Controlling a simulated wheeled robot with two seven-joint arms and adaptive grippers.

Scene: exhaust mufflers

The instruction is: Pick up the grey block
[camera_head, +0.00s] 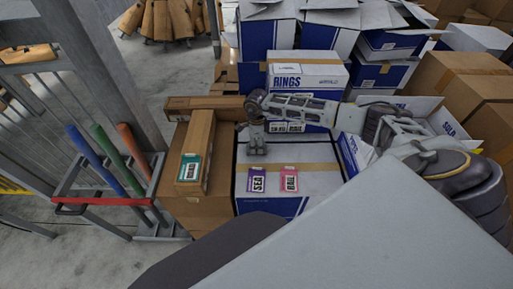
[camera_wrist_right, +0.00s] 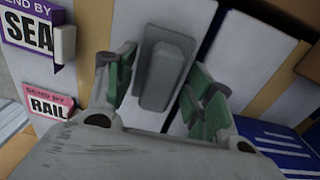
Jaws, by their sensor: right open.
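The grey block (camera_wrist_right: 165,68) shows in the right wrist view, a rounded-edged piece over the white box top. My right gripper (camera_head: 257,150) points down over the box in the head view. In the wrist view its two green-padded fingers are spread, one on each side of the block, with gaps visible, so it is open and not closed on it. In the head view I cannot tell the block apart from the gripper. My left gripper is not in view.
The white and blue box (camera_head: 318,182) carries a purple SEA card (camera_head: 257,181) and a pink RAIL card (camera_head: 289,180). A RINGS box (camera_head: 307,77) stands behind. Brown cartons (camera_head: 196,145) and a rack with coloured handles (camera_head: 119,199) stand left.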

